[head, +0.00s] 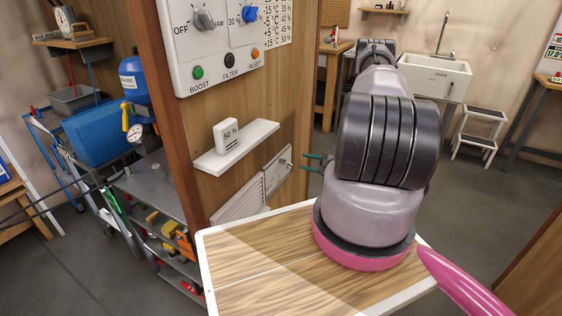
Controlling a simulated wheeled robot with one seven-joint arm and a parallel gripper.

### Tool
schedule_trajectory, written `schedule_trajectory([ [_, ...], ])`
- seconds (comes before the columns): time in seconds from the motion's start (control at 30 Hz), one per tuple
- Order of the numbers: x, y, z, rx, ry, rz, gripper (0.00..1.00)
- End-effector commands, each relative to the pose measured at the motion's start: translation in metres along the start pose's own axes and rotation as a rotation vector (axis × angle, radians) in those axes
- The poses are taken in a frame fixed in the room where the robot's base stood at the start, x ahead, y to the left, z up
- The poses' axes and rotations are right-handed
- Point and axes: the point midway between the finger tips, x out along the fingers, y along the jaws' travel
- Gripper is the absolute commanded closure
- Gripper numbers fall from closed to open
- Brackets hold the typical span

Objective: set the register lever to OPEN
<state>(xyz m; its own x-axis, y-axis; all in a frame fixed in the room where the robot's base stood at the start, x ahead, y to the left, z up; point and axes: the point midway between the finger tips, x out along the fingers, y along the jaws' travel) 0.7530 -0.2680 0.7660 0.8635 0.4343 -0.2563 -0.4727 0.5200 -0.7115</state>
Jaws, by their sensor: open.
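The register (240,204) is a pale louvred grille low on the wooden panel, below the small shelf. A plain pale plate (276,172) adjoins its right end. A small knob-like part (288,163) shows at the plate's right edge; it may be the lever, but it is too small to tell its setting. No OPEN marking is readable. My gripper (306,163) has two teal fingers, apart and empty, pointing left towards this part. A small gap shows between them in the picture. My arm hides the rest of the gripper.
A control panel (222,72) with knobs and buttons is above. A white shelf (252,143) holds a humidity meter (226,135) reading 50 %. A wood-topped surface (250,262) lies below the register. A white step stool (478,128) stands at back right.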

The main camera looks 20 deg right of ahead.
Motion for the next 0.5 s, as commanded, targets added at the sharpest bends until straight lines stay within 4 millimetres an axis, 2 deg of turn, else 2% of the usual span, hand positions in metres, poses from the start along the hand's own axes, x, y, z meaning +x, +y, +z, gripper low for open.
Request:
schedule_trajectory([
  [0.03,-0.004,0.013,-0.013,0.015,0.027,-0.016,0.5],
  [0.1,-0.008,0.023,-0.024,0.022,0.053,-0.034,0.5],
  [0.27,-0.007,0.031,-0.034,0.025,0.075,-0.048,0.5],
  [0.37,0.005,0.031,-0.034,0.023,0.072,-0.047,0.5],
  [0.5,0.031,0.03,-0.035,0.022,0.071,-0.046,0.5],
])
